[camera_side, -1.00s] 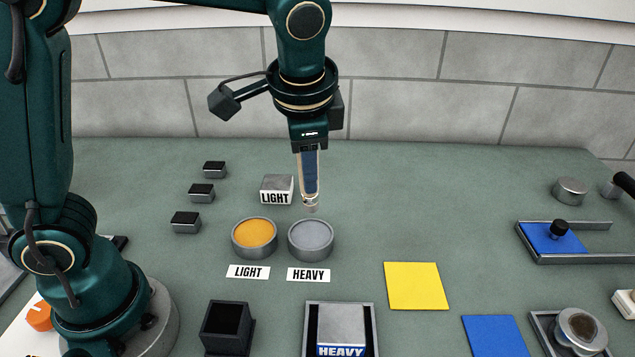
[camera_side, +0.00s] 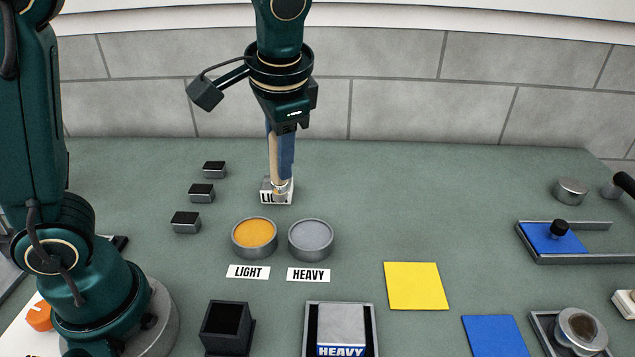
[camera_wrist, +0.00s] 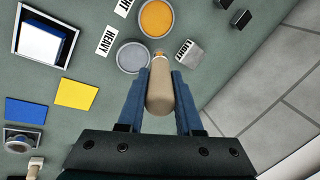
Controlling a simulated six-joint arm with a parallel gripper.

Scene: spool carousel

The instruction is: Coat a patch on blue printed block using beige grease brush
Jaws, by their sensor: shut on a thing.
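My gripper (camera_side: 281,172) is shut on the beige grease brush (camera_side: 272,152), which points downward. In the wrist view the beige handle (camera_wrist: 160,92) sits between the two blue fingers. In the side view the brush tip overlaps the grey block labelled LIGHT (camera_side: 266,194); I cannot tell whether they touch. A grey-topped block with a blue HEAVY print (camera_side: 341,325) sits in a grey-rimmed tray (camera_side: 370,312) at the front. An orange-filled pot (camera_side: 254,235) stands behind a LIGHT card, and a grey-filled pot (camera_side: 311,238) behind a HEAVY card.
Several small black blocks (camera_side: 186,222) stand left of the pots. A black open box (camera_side: 227,325) stands left of the tray. A yellow square (camera_side: 416,286) and a blue square (camera_side: 495,336) lie to the right. A metal-railed fixture (camera_side: 555,238) is at the far right.

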